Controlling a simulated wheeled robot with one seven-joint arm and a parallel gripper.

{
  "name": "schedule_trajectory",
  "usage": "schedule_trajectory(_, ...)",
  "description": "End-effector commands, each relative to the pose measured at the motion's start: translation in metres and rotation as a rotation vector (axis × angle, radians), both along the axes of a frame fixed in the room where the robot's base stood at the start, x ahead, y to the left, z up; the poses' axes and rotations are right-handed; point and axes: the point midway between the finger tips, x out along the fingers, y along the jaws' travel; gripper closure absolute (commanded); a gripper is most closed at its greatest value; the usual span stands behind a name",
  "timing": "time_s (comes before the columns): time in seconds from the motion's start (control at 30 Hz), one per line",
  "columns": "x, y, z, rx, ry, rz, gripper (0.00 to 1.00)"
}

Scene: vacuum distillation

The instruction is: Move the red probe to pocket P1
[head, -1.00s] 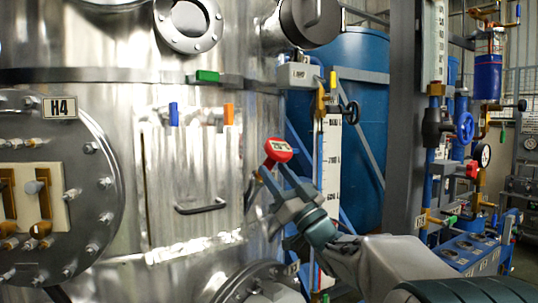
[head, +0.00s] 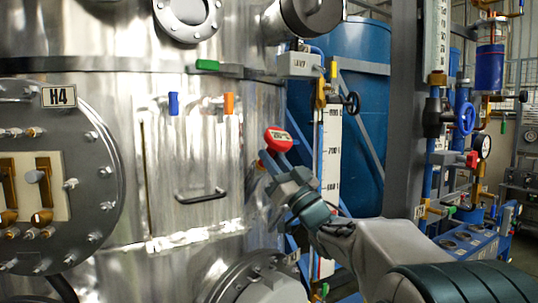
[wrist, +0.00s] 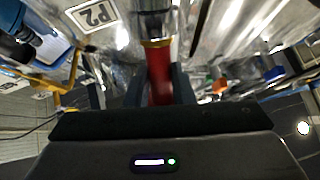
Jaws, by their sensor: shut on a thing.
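The red probe (head: 278,139) has a red head with a small display and shows at the right side of the steel vessel in the head view. My gripper (head: 271,161) is shut on it just below the head. In the wrist view the red shaft (wrist: 159,75) stands between my two dark fingers, with a metal fitting and brass ring at its far end. A white P2 label (wrist: 92,15) is beside it there. I cannot make out a P1 label in either view.
Blue (head: 173,104), orange (head: 229,104) and green (head: 207,66) handles sit on the vessel's front. A white scale (head: 331,150) and piping stand close to the right of my gripper.

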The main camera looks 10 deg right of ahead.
Motion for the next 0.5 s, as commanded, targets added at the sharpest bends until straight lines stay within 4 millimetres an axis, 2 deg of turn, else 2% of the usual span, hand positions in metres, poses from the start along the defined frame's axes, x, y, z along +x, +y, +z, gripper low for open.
schedule_trajectory(0.5,-0.010,-0.007,0.015,0.000,-0.003,-0.001,1.00)
